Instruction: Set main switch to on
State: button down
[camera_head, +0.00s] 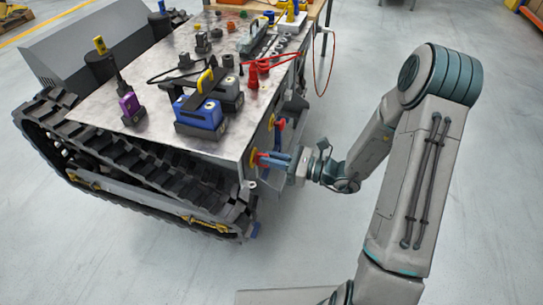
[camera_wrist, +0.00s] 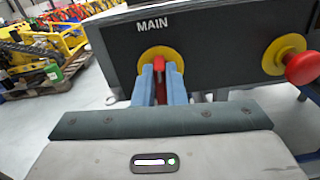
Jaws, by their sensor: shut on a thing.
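The main switch has a red handle (camera_wrist: 160,82) on a round yellow plate (camera_wrist: 158,55), under the word MAIN on a dark panel (camera_wrist: 215,45) in the wrist view. My gripper (camera_wrist: 160,88) is shut on the red handle, with one blue-grey finger on each side. The handle looks upright in the wrist view. In the head view my gripper (camera_head: 273,161) reaches the side of the tracked carrier (camera_head: 150,135) from the right, at the yellow plate (camera_head: 253,158). The fingers hide part of the handle.
A red knob (camera_wrist: 302,67) on a second yellow plate (camera_wrist: 278,52) sits right of the switch. The carrier's top holds a blue and black battery block (camera_head: 200,115), a purple part (camera_head: 130,106) and red clamps (camera_head: 253,75). The floor to the right is clear.

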jog(key=m+p, duration=0.5)
jog(key=p, duration=0.1)
jog(key=m+p, duration=0.3)
jog(key=p, duration=0.1)
jog(key=shift+w+d+m, duration=0.15)
jog(key=shift+w+m, duration=0.15)
jog(key=shift+w, duration=0.05)
jog(key=shift+w+f+m+p, duration=0.1)
jog(key=shift+f+m+p, duration=0.1)
jog(key=shift+m+p, duration=0.9)
jog(key=shift+s+f+m+p, duration=0.15)
jog(key=shift+m+p, duration=0.35)
jog(key=shift+m, duration=1.15)
jog(key=shift+w+f+m+p, duration=0.2)
jog(key=shift+m+p, duration=0.6)
jog(key=shift+m, duration=0.55)
jog(key=shift+f, duration=0.1)
jog(key=c, duration=1.5)
grip_release()
jog(key=shift+d, duration=0.1)
